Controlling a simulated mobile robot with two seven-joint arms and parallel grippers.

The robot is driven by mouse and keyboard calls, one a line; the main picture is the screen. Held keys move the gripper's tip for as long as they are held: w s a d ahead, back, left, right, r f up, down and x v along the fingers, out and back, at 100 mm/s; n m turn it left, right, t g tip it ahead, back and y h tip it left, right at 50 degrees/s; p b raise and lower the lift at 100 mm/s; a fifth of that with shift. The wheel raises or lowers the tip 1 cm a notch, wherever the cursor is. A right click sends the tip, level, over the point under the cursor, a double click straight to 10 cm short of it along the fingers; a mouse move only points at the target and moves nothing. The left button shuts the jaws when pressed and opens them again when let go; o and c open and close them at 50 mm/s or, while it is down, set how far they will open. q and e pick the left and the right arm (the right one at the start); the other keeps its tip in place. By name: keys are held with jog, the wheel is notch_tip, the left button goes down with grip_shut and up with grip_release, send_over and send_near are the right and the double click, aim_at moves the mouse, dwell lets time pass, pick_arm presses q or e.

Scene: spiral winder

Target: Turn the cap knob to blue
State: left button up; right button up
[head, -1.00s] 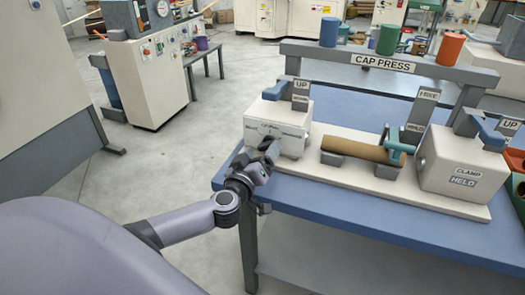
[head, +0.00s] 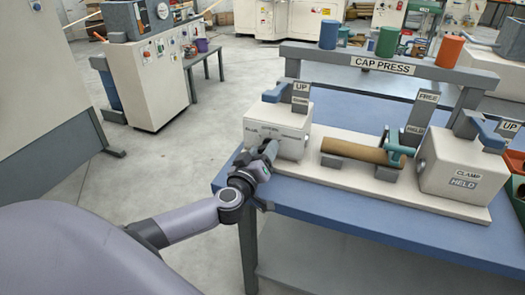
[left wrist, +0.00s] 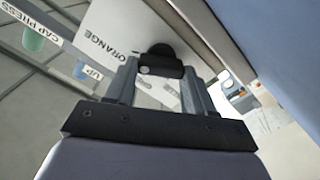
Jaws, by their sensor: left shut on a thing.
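The cap knob (left wrist: 160,60) is a black round knob on the front face of the left cream block (head: 290,150) of the cap press. In the left wrist view it sits between my gripper's fingers. The word ORANGE is readable beside it. In the head view the knob is mostly hidden behind my left gripper (head: 268,150), which is at the block's front face and shut on the knob. Small labels above it start with one that seems to read BLUE. Which label the knob points to cannot be told. My right gripper is not in view.
A brown tube (head: 355,151) with a teal clamp (head: 398,146) lies on the cream base. The right cream block (head: 462,168) is marked CLAMP HELD. Blue, green and orange cups (head: 388,40) stand on the CAP PRESS beam. The floor left of the blue table (head: 390,235) is clear.

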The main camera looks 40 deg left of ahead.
pick_arm(q)
jog(key=shift+r+n+p, duration=0.1)
jog(key=shift+n+p, duration=1.05)
jog(key=shift+n, duration=0.05)
jog(key=shift+a+n+p, duration=0.1)
jog(key=shift+n+p, duration=0.45)
jog(key=shift+n, duration=0.35)
jog(key=n, duration=0.1)
jog(key=n+p, duration=0.1)
jog(key=n, duration=0.2)
jog(key=shift+f+n, duration=0.3)
jog(key=n, duration=0.3)
jog(key=shift+f+n, duration=0.15)
jog(key=shift+n, duration=0.15)
jog(key=n, duration=0.3)
jog(key=shift+f+n, duration=0.1)
jog(key=shift+n, duration=0.2)
jog(key=n, duration=0.4)
jog(key=shift+f, duration=0.1)
jog(key=shift+n, duration=1.8)
jog(key=o, duration=1)
